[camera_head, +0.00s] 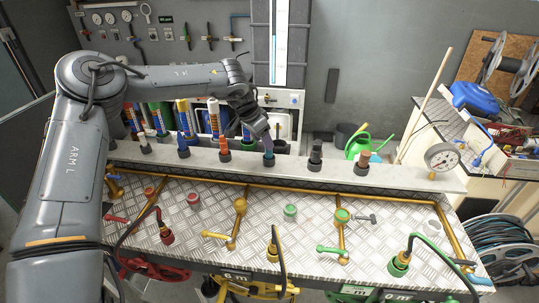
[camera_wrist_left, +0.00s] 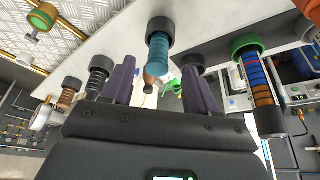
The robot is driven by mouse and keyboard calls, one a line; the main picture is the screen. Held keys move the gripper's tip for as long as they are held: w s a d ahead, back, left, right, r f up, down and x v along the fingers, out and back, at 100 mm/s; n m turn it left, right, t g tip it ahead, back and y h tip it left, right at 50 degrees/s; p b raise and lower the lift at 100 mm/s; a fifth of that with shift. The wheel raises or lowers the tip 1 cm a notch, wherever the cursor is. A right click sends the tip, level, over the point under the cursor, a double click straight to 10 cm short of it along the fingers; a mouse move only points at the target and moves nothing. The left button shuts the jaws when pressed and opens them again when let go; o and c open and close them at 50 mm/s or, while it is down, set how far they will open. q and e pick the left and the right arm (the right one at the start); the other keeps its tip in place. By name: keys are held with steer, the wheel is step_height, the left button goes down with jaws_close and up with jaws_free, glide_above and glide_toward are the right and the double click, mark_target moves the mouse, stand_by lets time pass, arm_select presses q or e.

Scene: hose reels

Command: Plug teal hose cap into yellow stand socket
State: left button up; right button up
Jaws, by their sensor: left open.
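A teal hose cap (camera_head: 269,150) stands upright in a black collar on the pale rail, under my left gripper. My left gripper (camera_head: 257,137) is open just above it. In the left wrist view the teal cap (camera_wrist_left: 161,62) lies between the two spread fingers of my left gripper (camera_wrist_left: 157,66), with a gap showing on both sides. My right gripper is not in view.
Several other caps stand along the rail, including a dark one (camera_head: 315,154) and an orange one (camera_head: 363,160). A gauge (camera_head: 441,158) stands at its right end. Red, yellow and green (camera_head: 399,263) hose ends stand along the bench's front.

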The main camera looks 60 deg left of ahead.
mark_target(269, 154)
arm_select(q)
steer(key=shift+w+x, duration=0.15)
steer(key=shift+x, duration=1.2)
steer(key=shift+w+x, duration=0.2)
steer(key=shift+x, duration=1.2)
steer(key=shift+d+r, duration=0.1)
steer(key=shift+r, duration=0.05)
steer(key=shift+c, duration=0.4)
jaws_close()
